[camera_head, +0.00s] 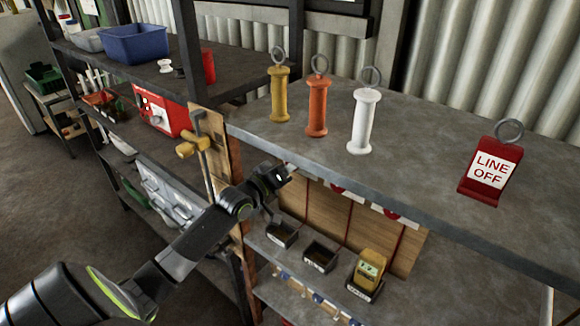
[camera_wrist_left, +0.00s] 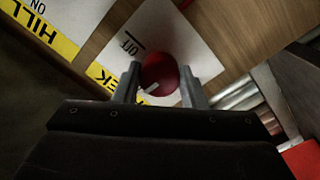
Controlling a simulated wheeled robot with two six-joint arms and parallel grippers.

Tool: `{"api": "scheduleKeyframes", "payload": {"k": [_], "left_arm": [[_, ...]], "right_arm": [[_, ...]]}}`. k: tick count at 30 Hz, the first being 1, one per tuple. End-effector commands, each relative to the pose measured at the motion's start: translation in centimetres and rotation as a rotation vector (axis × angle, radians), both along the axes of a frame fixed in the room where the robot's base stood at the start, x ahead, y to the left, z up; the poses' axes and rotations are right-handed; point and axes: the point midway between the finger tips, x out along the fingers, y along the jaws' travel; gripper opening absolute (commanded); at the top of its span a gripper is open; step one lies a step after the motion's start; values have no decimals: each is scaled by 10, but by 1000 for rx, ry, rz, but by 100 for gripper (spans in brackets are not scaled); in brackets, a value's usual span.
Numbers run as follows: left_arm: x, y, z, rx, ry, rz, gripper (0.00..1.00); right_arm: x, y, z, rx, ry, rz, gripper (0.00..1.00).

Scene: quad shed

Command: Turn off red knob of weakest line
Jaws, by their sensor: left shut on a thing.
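My left gripper (camera_head: 287,172) reaches under the front edge of the grey shelf top in the head view. In the left wrist view its two fingers (camera_wrist_left: 160,70) are shut on a red knob (camera_wrist_left: 158,66), one on each side. The knob sits on a white plate (camera_wrist_left: 185,28) marked "OFF", beside a yellow label (camera_wrist_left: 103,78) ending in "EK". Another label (camera_wrist_left: 40,30) reads "HILL". In the head view, parts of other red knobs (camera_head: 389,213) show on white plates below the shelf edge. A yellow meter (camera_head: 370,266) stands on the lower shelf; its reading is too small to tell. My right gripper is out of view.
On the shelf top (camera_head: 420,140) stand yellow (camera_head: 279,95), orange (camera_head: 317,106) and white (camera_head: 363,121) handles with rings, and a red "LINE OFF" tag (camera_head: 490,170). Small black trays (camera_head: 320,257) sit below. A wooden post with a brass latch (camera_head: 193,146) is close to my left arm.

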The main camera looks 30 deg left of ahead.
Motion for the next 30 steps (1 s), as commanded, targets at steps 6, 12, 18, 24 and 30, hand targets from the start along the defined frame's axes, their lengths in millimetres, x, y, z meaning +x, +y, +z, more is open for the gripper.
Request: {"api": "scheduleKeyframes", "payload": {"k": [6,12,18,24,30], "left_arm": [[0,0,-2,150,-11,-1,15],[0,0,-2,333,-26,-1,15],[0,0,-2,525,-41,0,15],[0,0,-2,714,-56,0,15],[0,0,-2,904,-71,-1,15]], "right_arm": [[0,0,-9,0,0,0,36],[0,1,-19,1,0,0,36],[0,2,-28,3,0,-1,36],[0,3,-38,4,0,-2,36],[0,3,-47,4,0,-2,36]]}}
